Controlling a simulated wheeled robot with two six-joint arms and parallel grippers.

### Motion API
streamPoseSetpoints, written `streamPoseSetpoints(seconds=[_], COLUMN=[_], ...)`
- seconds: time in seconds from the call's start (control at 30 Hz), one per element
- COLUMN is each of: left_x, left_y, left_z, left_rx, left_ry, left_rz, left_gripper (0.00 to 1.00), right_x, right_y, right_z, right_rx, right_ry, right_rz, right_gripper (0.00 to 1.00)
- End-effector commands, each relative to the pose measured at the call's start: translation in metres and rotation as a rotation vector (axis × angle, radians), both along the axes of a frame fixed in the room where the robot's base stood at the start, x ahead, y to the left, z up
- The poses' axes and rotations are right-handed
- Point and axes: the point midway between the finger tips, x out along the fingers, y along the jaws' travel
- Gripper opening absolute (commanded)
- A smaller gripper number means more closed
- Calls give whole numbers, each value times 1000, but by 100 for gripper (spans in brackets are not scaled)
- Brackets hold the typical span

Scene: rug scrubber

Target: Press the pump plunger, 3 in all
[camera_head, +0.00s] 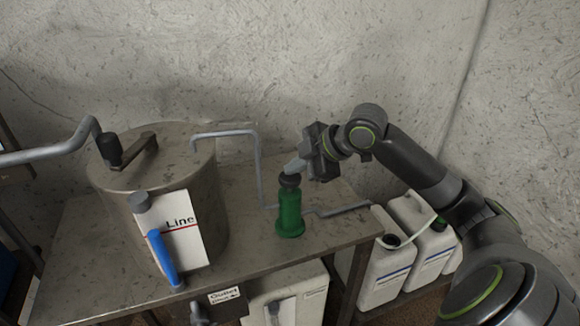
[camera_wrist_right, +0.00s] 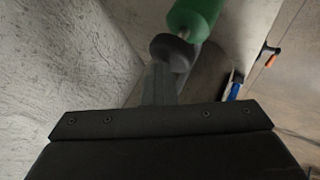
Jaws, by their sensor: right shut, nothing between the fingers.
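The pump is an upright green cylinder (camera_head: 289,212) on the metal bench, with a dark round plunger knob (camera_head: 290,180) on top. In the right wrist view the knob (camera_wrist_right: 172,52) stands off the green body (camera_wrist_right: 193,14), with a short stretch of pale rod between them. My right gripper (camera_head: 292,166) is shut and empty, coming in from the right with its fingertips just above the knob. In the wrist view the fingers (camera_wrist_right: 162,84) overlap the knob's edge; I cannot tell whether they touch it. My left gripper is out of view.
A bent grey pipe (camera_head: 259,170) runs close behind the pump. White jugs (camera_head: 388,270) stand right of the bench.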

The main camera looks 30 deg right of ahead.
Motion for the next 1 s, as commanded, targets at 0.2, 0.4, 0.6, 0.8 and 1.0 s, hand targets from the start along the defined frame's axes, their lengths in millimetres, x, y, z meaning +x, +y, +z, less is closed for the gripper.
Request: streamPoseSetpoints(seconds=[0.2,0.4,0.6,0.8,1.0], left_x=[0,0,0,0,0], left_y=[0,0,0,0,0], left_z=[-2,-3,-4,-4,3], left_rx=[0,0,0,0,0], left_ry=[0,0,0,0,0], left_rz=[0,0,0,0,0], left_gripper=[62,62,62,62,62], right_x=[0,0,0,0,0], right_y=[0,0,-1,-1,-1], right_z=[-5,-7,-9,-8,-2], right_rx=[0,0,-1,-1,-1], right_ry=[4,4,4,4,4], right_rz=[-1,-1,-1,-1,-1], right_gripper=[0,0,0,0,0])
